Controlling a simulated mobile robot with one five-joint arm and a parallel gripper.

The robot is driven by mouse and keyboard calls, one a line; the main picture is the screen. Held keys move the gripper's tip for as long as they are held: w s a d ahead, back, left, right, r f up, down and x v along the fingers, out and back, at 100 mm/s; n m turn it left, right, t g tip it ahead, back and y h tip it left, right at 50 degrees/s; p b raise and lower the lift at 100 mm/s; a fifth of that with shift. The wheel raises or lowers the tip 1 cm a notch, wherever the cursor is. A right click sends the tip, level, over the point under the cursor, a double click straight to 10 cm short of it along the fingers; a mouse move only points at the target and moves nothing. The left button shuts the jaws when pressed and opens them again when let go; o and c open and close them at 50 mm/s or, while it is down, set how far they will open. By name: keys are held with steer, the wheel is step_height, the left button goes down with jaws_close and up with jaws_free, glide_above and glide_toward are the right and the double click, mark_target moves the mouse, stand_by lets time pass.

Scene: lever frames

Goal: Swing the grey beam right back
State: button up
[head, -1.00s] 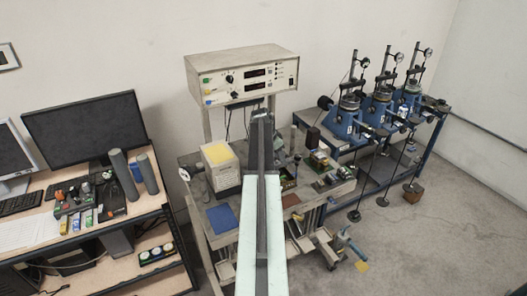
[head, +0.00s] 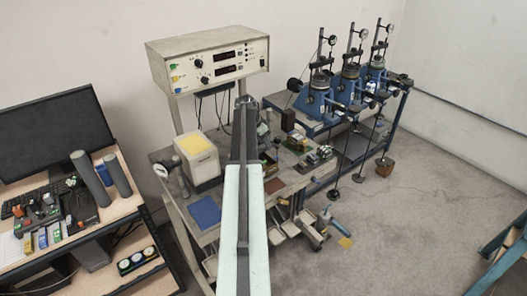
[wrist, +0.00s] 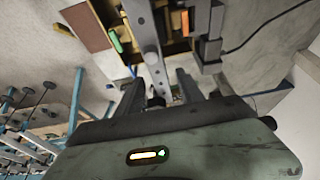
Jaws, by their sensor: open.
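A grey beam with holes (wrist: 146,40) runs down the wrist view from the top edge toward my gripper (wrist: 160,88). Its lower end lies between the two dark fingers, which stand apart; I cannot tell whether they touch it. I cannot pick the beam out for sure in the head view. There my dark and pale green arm reaches out over the bench, and my gripper (head: 246,103) is at its far end, its fingers hard to make out.
The bench holds a white box with a yellow top (head: 196,155), a blue mat (head: 204,211) and small parts. A control box (head: 210,58) stands above it. Blue lever frames (head: 318,98) stand at the right. Grey floor (head: 420,220) is clear there. A desk with a monitor is left.

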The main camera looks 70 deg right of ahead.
steer(key=shift+s+d+f, duration=0.1)
steer(key=shift+d+f, duration=0.1)
steer(key=shift+f, duration=0.45)
steer(key=shift+r, duration=0.15)
steer(key=shift+c, duration=0.4)
jaws_close()
steer(key=shift+a, duration=0.1)
